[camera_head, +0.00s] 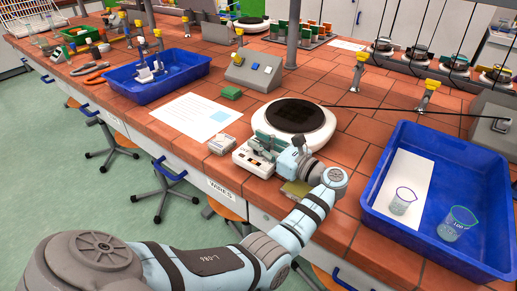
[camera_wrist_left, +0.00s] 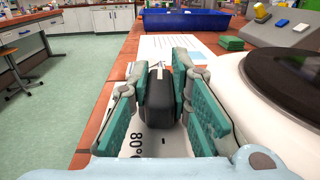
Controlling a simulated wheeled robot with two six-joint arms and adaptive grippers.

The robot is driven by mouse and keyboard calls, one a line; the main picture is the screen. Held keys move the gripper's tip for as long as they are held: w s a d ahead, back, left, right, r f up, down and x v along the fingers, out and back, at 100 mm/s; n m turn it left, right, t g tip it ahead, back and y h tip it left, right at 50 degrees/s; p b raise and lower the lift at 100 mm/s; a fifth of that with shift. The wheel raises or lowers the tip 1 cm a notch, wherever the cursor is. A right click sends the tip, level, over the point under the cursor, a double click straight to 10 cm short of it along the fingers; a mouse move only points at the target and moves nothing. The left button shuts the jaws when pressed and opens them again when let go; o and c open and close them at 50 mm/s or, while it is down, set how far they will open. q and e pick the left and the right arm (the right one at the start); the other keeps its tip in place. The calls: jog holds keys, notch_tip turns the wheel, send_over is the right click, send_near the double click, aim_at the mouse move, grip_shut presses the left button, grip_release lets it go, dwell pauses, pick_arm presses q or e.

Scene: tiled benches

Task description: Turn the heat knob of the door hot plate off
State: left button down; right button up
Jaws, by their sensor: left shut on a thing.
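The hot plate has a white body and a round black top (camera_head: 296,115), with a white control panel (camera_head: 249,161) at its front. In the left wrist view its black top (camera_wrist_left: 290,65) is at the right. My left gripper (camera_head: 270,143) is over the control panel. In the left wrist view its green-padded fingers stand on both sides of the dark heat knob (camera_wrist_left: 158,100) and are shut on it. The marking "80°" shows on the panel below the knob. In the head view the gripper hides the knob. My right gripper is not in view.
A blue tray (camera_head: 447,151) with two beakers stands at the right. Another blue tray (camera_head: 128,87) is at the left. A paper sheet (camera_head: 190,116), a green block (camera_head: 231,93) and a grey switch box (camera_head: 253,72) are near the hot plate. A black cable crosses the bench behind.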

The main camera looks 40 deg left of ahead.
pick_arm(q)
jog(key=shift+n+g+b, duration=0.5)
jog(key=shift+g, duration=0.3)
jog(key=c, duration=1.5)
grip_release()
jog(key=shift+r, duration=0.1)
notch_tip(320, 180, up, 10)
jog(key=shift+f, duration=0.1)
